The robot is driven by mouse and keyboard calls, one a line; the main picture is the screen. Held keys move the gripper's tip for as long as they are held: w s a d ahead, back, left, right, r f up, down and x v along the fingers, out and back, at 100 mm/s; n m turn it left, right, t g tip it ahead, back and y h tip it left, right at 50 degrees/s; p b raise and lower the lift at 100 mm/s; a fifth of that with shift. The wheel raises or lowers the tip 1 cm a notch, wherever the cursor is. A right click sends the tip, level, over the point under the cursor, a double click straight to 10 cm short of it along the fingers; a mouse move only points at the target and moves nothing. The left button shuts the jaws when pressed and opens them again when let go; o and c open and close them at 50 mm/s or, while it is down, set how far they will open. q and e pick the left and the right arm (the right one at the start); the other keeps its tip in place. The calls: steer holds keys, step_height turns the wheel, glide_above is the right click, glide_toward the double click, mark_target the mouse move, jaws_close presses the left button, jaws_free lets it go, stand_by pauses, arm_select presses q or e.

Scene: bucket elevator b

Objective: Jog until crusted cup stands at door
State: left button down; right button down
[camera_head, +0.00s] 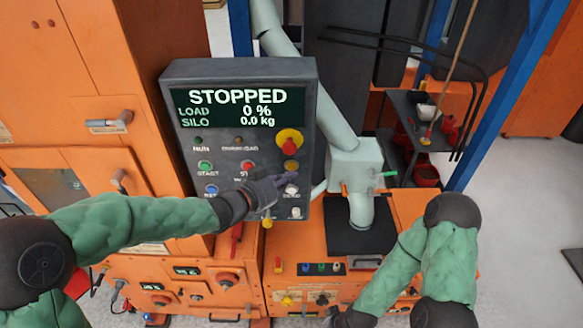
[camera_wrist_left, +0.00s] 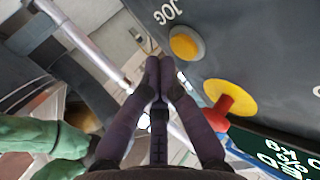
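The control panel (camera_head: 243,120) reads STOPPED, LOAD 0 %, SILO 0.0 kg. My left gripper (camera_head: 290,180) is in front of its lower right, just below a small yellow button (camera_head: 291,165). In the left wrist view the yellow button (camera_wrist_left: 185,43) has the label JOG (camera_wrist_left: 168,12) beside it. There my left gripper (camera_wrist_left: 160,68) is shut and empty, its fingertips to the button's left and apart from it in the picture. A windowed orange door (camera_head: 50,182) is at the left. I see no cup, crusted or otherwise. My right gripper (camera_head: 333,314) barely shows at the bottom edge.
A red emergency stop (camera_head: 289,145) on a yellow base is just above the jog button; it also shows in the left wrist view (camera_wrist_left: 220,112). A grey pipe (camera_head: 335,115) stands right of the panel. A dark cart (camera_head: 425,130) with red containers stands behind at the right.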

arm_select(q)
steer(key=s+b, duration=0.1)
steer(key=s, duration=0.4)
stand_by(0.3)
stand_by(0.6)
steer(key=s+a+f+n+g+y+b, duration=0.1)
steer(key=a+f+n+g+y+b, duration=0.2)
steer(key=f, duration=1.1)
steer(key=s+a+f+n+y+b, duration=0.15)
steer(key=f+n, duration=0.25)
steer(key=f, duration=0.9)
steer(key=s+a+f+n+g+y+b, duration=0.1)
steer(key=s+a+f+n+g, duration=0.1)
steer(key=s+f, duration=0.8)
steer(key=s+a+f+n+g+y+b, duration=0.1)
steer(key=s+f+n+g, duration=0.3)
steer(key=s+f, duration=0.6)
step_height(320, 180, down, 4)
steer(key=shift+a+f+n+g+b, duration=0.15)
steer(key=shift+a+n+g+b, duration=0.25)
steer(key=shift+a+g+b, duration=0.35)
steer(key=shift+y, duration=0.25)
